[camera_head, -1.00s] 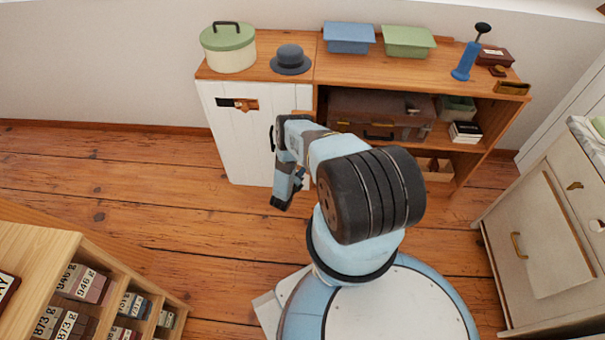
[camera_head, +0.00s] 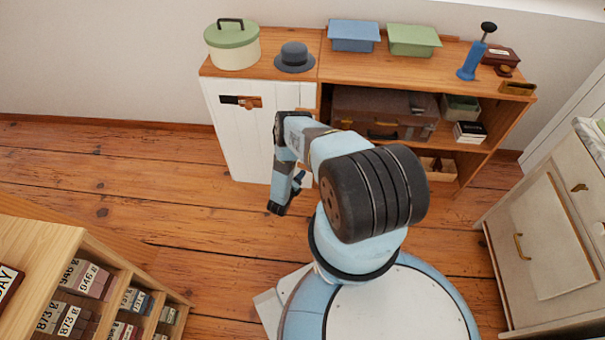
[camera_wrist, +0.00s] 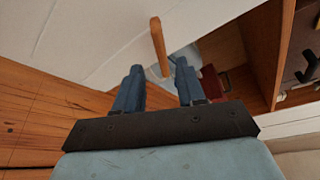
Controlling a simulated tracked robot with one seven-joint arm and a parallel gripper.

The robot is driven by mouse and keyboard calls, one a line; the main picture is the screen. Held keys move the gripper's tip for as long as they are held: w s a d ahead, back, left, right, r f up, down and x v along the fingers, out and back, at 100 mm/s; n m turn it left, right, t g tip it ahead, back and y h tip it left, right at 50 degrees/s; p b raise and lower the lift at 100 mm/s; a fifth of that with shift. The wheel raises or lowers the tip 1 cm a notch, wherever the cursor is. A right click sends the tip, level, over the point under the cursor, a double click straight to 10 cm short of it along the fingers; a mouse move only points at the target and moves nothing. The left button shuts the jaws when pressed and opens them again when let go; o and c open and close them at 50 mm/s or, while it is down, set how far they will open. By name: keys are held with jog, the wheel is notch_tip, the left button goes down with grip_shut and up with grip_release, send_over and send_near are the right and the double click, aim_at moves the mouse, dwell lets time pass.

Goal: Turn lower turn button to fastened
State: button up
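The white cabinet door (camera_head: 226,140) is shut at the left of the low wooden cabinet. A wooden bar (camera_wrist: 159,48), which looks like the lower turn button, shows by the door's edge in the wrist view. It stands nearly upright in that picture, slightly tilted. My gripper (camera_wrist: 158,76) is open, with one blue finger on each side of the bar's lower end. I cannot tell whether either finger touches it. In the head view my arm hides the bar. Another wooden piece on a dark plate (camera_head: 242,101) sits high on the door.
Open shelves right of the door hold a brown case (camera_head: 375,113) and boxes. A green pot (camera_head: 232,45), a grey hat (camera_head: 294,57) and trays stand on top. A shelf unit (camera_head: 45,245) stands front left and a pale drawer cabinet (camera_head: 535,235) right. Bare floor lies between.

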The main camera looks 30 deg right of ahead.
jog(key=v, duration=0.9)
jog(key=shift+s, duration=0.1)
